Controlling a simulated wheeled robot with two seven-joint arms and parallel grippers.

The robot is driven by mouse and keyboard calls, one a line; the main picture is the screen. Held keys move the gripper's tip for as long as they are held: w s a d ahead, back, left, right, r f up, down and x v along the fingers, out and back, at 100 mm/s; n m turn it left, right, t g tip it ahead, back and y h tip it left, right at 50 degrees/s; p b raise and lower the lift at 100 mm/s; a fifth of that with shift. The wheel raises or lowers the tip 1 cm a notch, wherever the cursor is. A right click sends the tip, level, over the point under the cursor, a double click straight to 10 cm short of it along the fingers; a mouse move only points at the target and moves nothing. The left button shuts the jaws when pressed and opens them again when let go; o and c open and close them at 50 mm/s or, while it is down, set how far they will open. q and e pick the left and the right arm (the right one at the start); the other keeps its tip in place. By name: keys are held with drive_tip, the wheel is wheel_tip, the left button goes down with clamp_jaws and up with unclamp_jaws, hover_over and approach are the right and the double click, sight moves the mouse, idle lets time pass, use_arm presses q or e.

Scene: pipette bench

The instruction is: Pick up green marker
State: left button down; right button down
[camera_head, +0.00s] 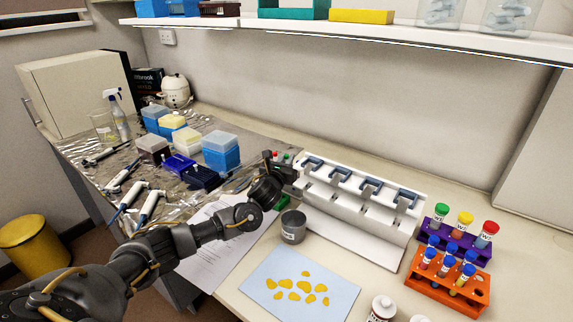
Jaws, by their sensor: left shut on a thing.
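My left gripper (285,172) reaches in from the left to the near end of the white pipette rack. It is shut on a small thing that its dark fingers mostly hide. A small green tip (285,157), which looks like the end of the green marker, shows right at the fingers, with a small red tip (275,155) beside it. Another patch of green (282,201) shows just below the gripper; I cannot tell what it belongs to. My right gripper is not in view.
A white pipette rack (350,205) stands right of the gripper. A grey cup (293,227) stands just below it. A light blue sheet with yellow pieces (345,297), an orange tube rack (420,285) and a purple rack (425,230) lie to the right. Tip boxes (221,150) and pipettes (148,207) crowd the left.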

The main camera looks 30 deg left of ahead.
use_arm(q)
wheel_tip(320, 180, up, 17)
drive_tip(key=b, duration=0.3)
drive_tip(key=shift+r, duration=0.15)
idle(0.3)
